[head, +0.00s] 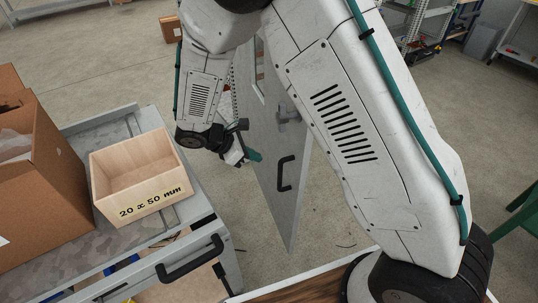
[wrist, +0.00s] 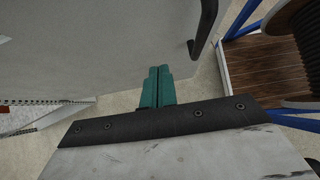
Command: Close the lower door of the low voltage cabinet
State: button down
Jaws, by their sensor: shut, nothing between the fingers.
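The lower door (head: 264,170) is a grey panel with a black handle (head: 285,173). It stands swung out over the floor in the head view, partly hidden behind my arm. In the wrist view the door (wrist: 110,50) fills the upper left, with its handle (wrist: 205,30) near its right edge. My gripper (head: 255,156) has green fingers and is to the left of the handle in the head view. In the wrist view my gripper (wrist: 157,82) is shut and empty, its fingertips at the door's lower edge. I cannot tell whether they touch it. The cabinet body is mostly hidden.
A workbench (head: 95,118) at the left carries a cardboard box (head: 40,185) and a wooden bin (head: 140,178) marked "20 x 50 mm". Its drawer handle (head: 190,258) sticks out. The wrist view shows a wooden deck (wrist: 255,60) with a dark spool (wrist: 300,25) at right.

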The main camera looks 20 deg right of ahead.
jog(key=x, duration=1)
jog(key=shift+w, duration=0.1)
